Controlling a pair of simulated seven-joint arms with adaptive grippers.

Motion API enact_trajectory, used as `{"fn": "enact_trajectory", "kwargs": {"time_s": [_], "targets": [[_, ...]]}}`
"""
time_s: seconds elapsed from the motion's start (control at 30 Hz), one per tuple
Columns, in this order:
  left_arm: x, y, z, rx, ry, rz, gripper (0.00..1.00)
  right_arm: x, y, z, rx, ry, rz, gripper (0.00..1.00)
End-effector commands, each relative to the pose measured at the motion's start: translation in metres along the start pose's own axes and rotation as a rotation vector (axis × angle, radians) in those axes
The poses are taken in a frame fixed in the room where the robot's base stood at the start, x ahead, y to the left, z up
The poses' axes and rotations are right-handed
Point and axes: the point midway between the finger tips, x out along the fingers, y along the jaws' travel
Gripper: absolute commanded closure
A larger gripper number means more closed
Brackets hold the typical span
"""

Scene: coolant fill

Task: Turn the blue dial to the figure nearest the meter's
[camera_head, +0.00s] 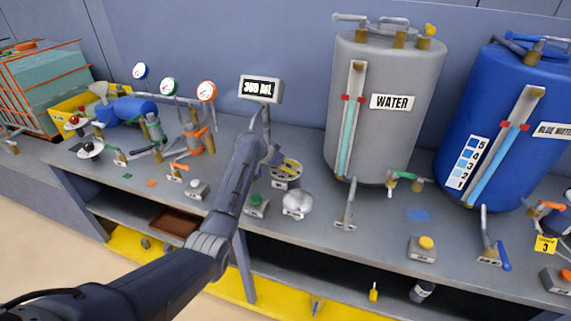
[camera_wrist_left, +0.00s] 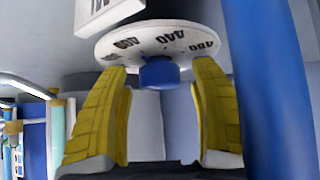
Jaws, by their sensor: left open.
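In the head view the meter (camera_head: 261,88) stands on a post and reads a figure in ML that looks like 300 or 380; the middle digit is unclear. The round pale dial (camera_head: 284,183) is below it on the bench, partly covered by my left gripper (camera_head: 287,166). In the left wrist view the dial plate (camera_wrist_left: 112,42) shows upside-down figures, apparently 400, 440 and 480. The blue dial knob (camera_wrist_left: 158,72) sits between the yellow fingers of my left gripper (camera_wrist_left: 160,69), which is open, with gaps seeming to remain on both sides. My right gripper is not in view.
A grey WATER tank (camera_head: 385,135) and a blue tank (camera_head: 455,110) stand right of the dial. Several gauges, pipes and valves stand to the left.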

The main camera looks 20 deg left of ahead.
Motion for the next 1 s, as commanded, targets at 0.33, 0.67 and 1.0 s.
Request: {"fn": "enact_trajectory", "kwargs": {"time_s": [0.33, 0.67, 1.0], "targets": [[-0.0003, 0.0000, -0.0002, 0.000, 0.000, 0.000, 0.72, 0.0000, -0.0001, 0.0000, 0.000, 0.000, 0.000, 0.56], [-0.0002, 0.0001, -0.0003, 0.000, 0.001, 0.000, 0.92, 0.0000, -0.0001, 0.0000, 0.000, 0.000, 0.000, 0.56], [0.0000, 0.0017, -0.0012, -0.061, 0.003, -0.061, 0.92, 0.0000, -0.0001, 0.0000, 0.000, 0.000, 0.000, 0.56]]}}
